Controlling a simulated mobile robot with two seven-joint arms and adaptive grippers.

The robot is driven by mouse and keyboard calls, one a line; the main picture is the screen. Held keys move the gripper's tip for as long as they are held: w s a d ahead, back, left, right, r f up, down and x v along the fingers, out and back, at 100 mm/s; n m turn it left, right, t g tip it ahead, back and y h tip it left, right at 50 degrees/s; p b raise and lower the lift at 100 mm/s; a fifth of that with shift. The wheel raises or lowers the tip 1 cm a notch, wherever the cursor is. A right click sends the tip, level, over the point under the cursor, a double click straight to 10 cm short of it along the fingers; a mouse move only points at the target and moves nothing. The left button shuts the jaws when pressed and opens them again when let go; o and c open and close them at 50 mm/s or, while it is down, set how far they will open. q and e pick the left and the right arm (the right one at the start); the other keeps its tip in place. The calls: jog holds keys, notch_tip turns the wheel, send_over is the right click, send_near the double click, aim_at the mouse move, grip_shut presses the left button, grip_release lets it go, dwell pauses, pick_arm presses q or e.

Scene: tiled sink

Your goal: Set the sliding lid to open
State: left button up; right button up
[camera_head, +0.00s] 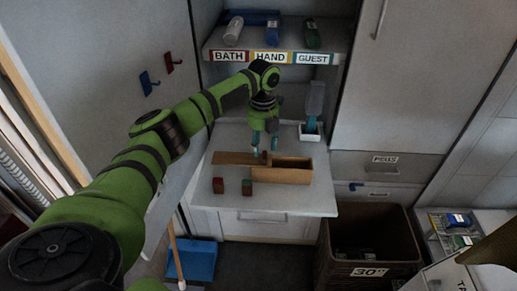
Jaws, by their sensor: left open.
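A wooden box (290,176) sits on the white counter, its long side running left to right. Its flat wooden lid (236,158) sticks out to the left of the box, and part of the box's top looks uncovered. My left gripper (264,147) points down from above, open, with its teal fingertips near where lid and box meet. A small dark piece shows just below the fingertips. I cannot tell whether the fingers touch it or the lid. My right gripper is not in view.
A white holder (311,131) stands behind the box. A labelled shelf (275,57) hangs above. A brown bin (368,240) stands on the floor at right.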

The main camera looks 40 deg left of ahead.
aim_at(266, 154)
pick_arm(q)
notch_tip(266, 154, down, 2)
jog(key=shift+d+f+p, duration=0.1)
jog(key=shift+f+p, duration=0.1)
jog(key=shift+p, duration=0.1)
jog(key=shift+w+f, duration=0.1)
jog(key=shift+f, duration=0.55)
grip_shut()
jog(key=shift+w+d, duration=0.25)
jog(key=shift+d, duration=0.2)
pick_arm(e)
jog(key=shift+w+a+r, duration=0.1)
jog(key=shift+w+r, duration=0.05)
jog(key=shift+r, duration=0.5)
pick_arm(q)
grip_release()
